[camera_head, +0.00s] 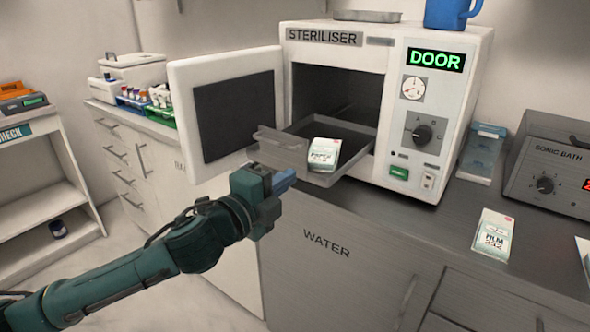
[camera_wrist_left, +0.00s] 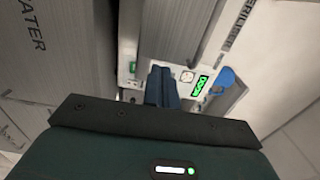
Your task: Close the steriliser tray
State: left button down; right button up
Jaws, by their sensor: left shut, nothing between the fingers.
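The white steriliser (camera_head: 458,110) stands on the counter with its door (camera_head: 180,120) swung open to the left. Its grey tray (camera_head: 352,136) is pulled partly out of the chamber, with a raised front edge. A small white and green packet (camera_head: 324,152) lies in the tray. My left gripper (camera_head: 286,179) is shut and empty, just in front of and below the tray's front end, apart from it as far as I can tell. In the left wrist view the shut fingers (camera_wrist_left: 162,88) point toward the steriliser front (camera_wrist_left: 180,60). My right gripper is not in view.
The grey counter (camera_head: 440,220) holds a film packet (camera_head: 493,235) and a sonic bath (camera_head: 550,165) at the right. A blue jug (camera_head: 450,12) and a metal dish (camera_head: 367,16) stand on the steriliser. The open door bounds the space left of the tray.

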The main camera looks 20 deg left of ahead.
aim_at(305, 165)
pick_arm(q)
jog(key=shift+x, duration=1.75)
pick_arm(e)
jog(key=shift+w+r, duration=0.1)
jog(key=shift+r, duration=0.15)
